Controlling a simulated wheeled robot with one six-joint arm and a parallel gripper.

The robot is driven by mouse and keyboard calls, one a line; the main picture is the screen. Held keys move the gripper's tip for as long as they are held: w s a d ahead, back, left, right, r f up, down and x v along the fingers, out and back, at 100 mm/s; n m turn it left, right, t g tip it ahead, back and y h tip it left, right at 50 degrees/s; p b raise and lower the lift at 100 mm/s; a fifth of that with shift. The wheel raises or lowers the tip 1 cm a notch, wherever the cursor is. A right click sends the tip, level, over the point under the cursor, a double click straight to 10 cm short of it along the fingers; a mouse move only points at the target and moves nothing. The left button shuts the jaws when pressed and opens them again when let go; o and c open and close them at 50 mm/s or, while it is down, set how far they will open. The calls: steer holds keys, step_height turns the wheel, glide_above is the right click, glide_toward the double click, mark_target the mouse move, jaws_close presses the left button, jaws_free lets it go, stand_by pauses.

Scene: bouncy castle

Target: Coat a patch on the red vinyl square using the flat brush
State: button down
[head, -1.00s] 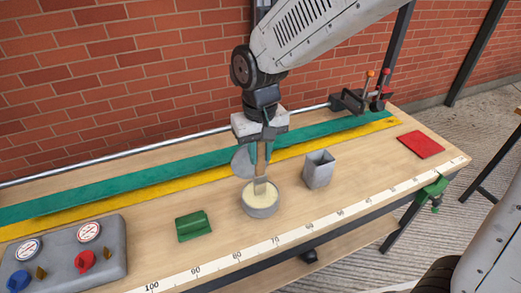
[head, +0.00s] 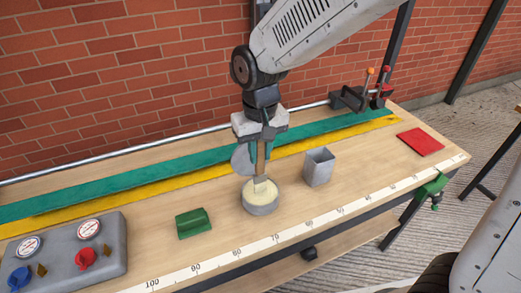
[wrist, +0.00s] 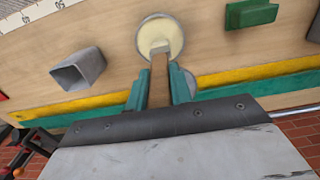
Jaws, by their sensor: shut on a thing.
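My gripper (head: 262,150) is shut on the flat brush (head: 261,160), which has a brown handle. The brush points down, its broad pale end in the round grey pot (head: 261,208) of cream-coloured paste. In the wrist view the brush handle (wrist: 159,80) stands between my green fingers (wrist: 160,90), and its end reaches the paste in the pot (wrist: 160,37). How deep the bristles sit is hidden. The red vinyl square (head: 421,142) lies flat on the bench at the far right, apart from the gripper. No coating shows on it.
A grey open box (head: 319,168) stands right of the pot. A green block (head: 193,223) and a gauge panel (head: 75,255) are left. A round grey disc (head: 240,160) is partly behind the gripper. Green (head: 110,190) and yellow (head: 100,204) strips run along the back.

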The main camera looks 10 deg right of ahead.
stand_by(0.4)
steer(key=shift+r, duration=3.45)
